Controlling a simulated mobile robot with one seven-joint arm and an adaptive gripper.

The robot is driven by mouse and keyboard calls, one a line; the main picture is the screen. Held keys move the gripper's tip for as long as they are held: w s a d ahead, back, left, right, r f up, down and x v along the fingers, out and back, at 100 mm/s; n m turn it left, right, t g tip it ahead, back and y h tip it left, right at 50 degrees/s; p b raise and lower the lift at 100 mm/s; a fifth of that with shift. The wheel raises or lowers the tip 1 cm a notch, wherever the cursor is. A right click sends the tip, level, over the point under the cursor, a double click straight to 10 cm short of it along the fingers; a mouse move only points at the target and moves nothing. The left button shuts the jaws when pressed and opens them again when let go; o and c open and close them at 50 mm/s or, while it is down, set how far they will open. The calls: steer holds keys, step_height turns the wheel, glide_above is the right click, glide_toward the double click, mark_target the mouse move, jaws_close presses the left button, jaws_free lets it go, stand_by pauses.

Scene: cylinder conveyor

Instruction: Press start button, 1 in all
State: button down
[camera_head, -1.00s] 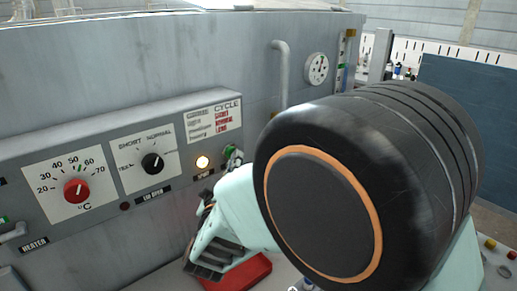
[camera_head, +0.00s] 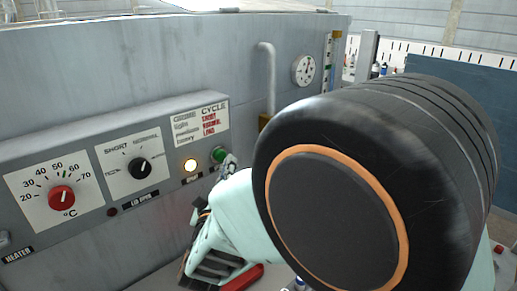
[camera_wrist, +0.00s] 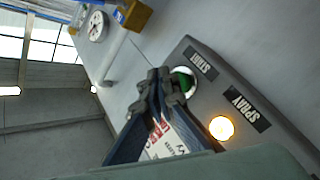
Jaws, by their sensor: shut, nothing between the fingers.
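The start button is the round green button (camera_head: 218,155) at the right end of the grey control panel (camera_head: 75,150). It also shows in the wrist view as a green disc (camera_wrist: 183,83) in a pale ring beside a START label (camera_wrist: 201,64). My gripper (camera_head: 231,163) is shut and empty, with its tips just right of and below the button in the head view. In the wrist view the shut fingertips (camera_wrist: 160,88) overlap the left edge of the button's ring. I cannot tell whether they touch it. The wrist partly hides the panel's right end.
A lit yellow lamp (camera_head: 190,166) sits left of the button, labelled SPRAY in the wrist view. A black knob (camera_head: 140,168) and a red temperature knob (camera_head: 62,197) are farther left. A vertical pipe (camera_head: 267,80) and a round gauge (camera_head: 303,70) are on the wall to the right.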

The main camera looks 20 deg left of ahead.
steer(key=shift+s+d, duration=0.4)
steer(key=shift+d, duration=0.3)
steer(key=shift+s+d, duration=0.35)
steer(key=shift+d, duration=0.4)
steer(key=shift+s+d, duration=0.4)
steer(key=shift+d, duration=0.3)
